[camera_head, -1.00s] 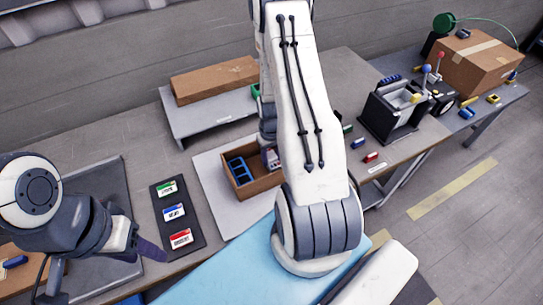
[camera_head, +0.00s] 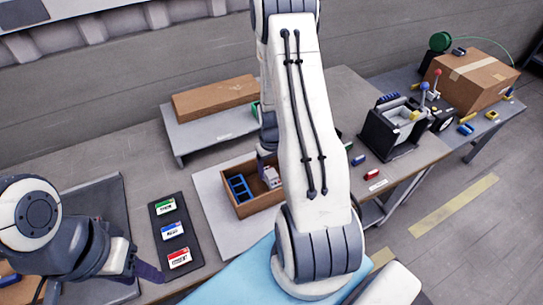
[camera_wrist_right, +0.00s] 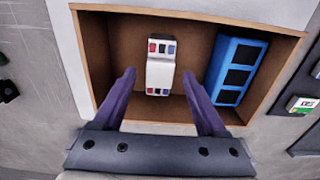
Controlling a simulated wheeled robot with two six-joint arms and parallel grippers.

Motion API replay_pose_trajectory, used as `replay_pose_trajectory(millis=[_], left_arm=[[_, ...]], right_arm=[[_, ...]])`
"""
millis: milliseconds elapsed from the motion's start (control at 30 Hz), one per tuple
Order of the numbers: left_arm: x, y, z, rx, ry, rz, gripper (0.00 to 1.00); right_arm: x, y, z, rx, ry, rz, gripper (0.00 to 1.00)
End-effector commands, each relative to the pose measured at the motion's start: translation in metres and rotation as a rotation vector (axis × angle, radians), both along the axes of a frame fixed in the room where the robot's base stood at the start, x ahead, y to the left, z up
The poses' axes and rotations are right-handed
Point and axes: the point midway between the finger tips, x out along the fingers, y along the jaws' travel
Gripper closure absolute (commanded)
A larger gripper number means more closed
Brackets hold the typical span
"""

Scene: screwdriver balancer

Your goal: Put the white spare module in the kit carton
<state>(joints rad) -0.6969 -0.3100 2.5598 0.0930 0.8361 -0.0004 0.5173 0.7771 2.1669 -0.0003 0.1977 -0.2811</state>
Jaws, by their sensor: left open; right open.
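The white spare module (camera_wrist_right: 160,66), with red and blue marks on its ends, is inside the brown kit carton (camera_wrist_right: 196,20). It also shows in the head view (camera_head: 271,177) at the right of the carton (camera_head: 262,204). A blue part with dark openings (camera_wrist_right: 238,70) is in the carton to its right. My right gripper (camera_wrist_right: 158,78) is open; its fingers are apart, one on each side of the module's near end, with gaps visible. In the head view my right arm hides part of that gripper. My left gripper (camera_head: 150,272) is open and empty at the lower left, near the table's front.
A black tray with green, blue and red labelled cards (camera_head: 174,232) lies left of the carton. A grey riser with a long brown box (camera_head: 215,97) stands behind. A black fixture (camera_head: 392,130) and a closed carton (camera_head: 470,80) are to the right.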

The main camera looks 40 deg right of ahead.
Motion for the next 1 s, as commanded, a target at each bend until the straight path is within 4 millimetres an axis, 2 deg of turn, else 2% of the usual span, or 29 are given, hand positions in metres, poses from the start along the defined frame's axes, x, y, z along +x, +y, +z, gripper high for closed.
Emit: replay_pose_trajectory(millis=[200,400,533,767,867,967,1000], left_arm=[[0.0,0.0,-0.007,0.0,0.0,0.0,0.5],[0.0,0.0,-0.01,0.0,0.0,0.0,0.5],[0.0,0.0,-0.01,0.0,0.0,0.0,0.5],[0.0,0.0,-0.01,0.0,0.0,0.0,0.5],[0.0,0.0,-0.01,0.0,0.0,0.0,0.5],[0.0,0.0,-0.01,0.0,0.0,0.0,0.5],[0.0,0.0,-0.01,0.0,0.0,0.0,0.5]], right_arm=[[0.001,-0.001,0.046,-0.004,-0.006,0.0,0.25],[0.001,0.0,0.077,-0.002,-0.003,0.0,0.25],[0.0,0.0,0.086,0.0,-0.001,0.0,0.25],[0.001,0.003,0.091,0.0,-0.002,0.008,0.25],[0.008,0.026,0.103,-0.001,-0.008,0.056,0.25],[0.013,0.076,0.126,0.002,-0.019,0.156,0.25],[0.012,0.101,0.137,0.003,-0.024,0.21,0.25]])
